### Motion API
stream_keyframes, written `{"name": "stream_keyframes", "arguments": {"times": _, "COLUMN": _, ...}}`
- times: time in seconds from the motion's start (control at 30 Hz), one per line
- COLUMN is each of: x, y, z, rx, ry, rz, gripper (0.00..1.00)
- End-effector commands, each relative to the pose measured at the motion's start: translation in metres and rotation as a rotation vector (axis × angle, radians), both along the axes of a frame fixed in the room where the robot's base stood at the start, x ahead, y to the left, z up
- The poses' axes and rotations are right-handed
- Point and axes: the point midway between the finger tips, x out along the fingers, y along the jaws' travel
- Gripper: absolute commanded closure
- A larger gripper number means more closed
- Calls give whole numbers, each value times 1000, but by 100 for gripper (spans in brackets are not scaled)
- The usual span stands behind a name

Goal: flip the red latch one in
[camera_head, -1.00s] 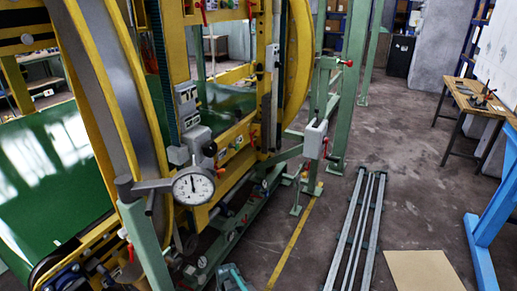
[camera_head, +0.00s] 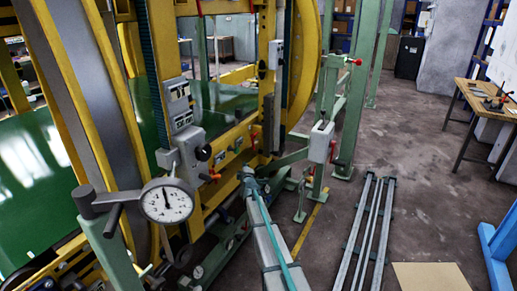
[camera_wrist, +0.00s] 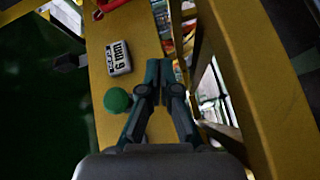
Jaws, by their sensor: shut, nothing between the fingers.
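Several red handles show, and I cannot tell which is the latch in the task. A red handle (camera_wrist: 108,7) is partly cut off at the top of the wrist view, on a yellow beam (camera_wrist: 120,40). In the head view, a small red lever (camera_head: 253,141) sits on the yellow frame, above my gripper (camera_head: 247,174) in the picture. My gripper also shows in the wrist view (camera_wrist: 159,64), its fingers together and empty over the beam. The red handle is ahead of the fingertips and to their left, apart from them.
A green knob (camera_wrist: 117,100) and a "6 mm" block (camera_wrist: 118,57) lie close left of the fingers. A slanted yellow beam (camera_wrist: 245,75) rises at right. A dial gauge (camera_head: 167,201) stands at front left. Rails (camera_head: 367,225) lie on the floor at right.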

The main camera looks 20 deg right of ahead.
Motion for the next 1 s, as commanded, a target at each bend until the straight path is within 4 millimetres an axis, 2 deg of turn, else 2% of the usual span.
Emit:
{"name": "stream_keyframes", "arguments": {"times": 0.1, "x": -1, "y": -7, "z": 15, "rx": -138, "ry": -31, "rz": -26, "gripper": 100}}
{"name": "stream_keyframes", "arguments": {"times": 0.3, "x": -2, "y": -10, "z": 23, "rx": -269, "ry": -30, "rz": -42, "gripper": 100}}
{"name": "stream_keyframes", "arguments": {"times": 0.77, "x": -1, "y": -11, "z": 23, "rx": -285, "ry": -22, "rz": -40, "gripper": 100}}
{"name": "stream_keyframes", "arguments": {"times": 1.0, "x": 22, "y": -18, "z": 23, "rx": -284, "ry": -22, "rz": -40, "gripper": 100}}
